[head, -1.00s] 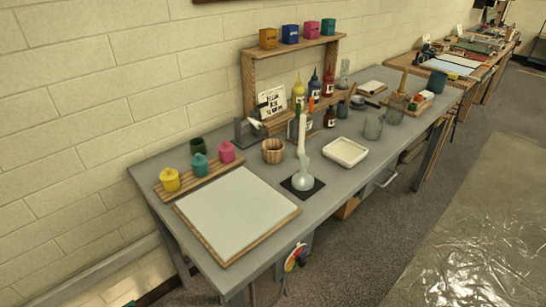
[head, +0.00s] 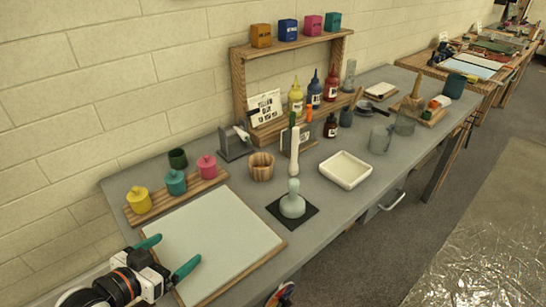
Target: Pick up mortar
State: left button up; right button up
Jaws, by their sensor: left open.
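My right gripper is not in view.
A white wood-edged board (head: 215,240) lies at the near left, with lidded pots on a wooden rack (head: 180,196) behind it. A pale green bulb-shaped piece (head: 292,204) stands on a black mat. A white tray (head: 346,170) and a wooden shelf with bottles (head: 240,90) are beyond.

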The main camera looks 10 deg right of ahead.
aim_at(260, 165)
jog(key=i+l, duration=0.8)
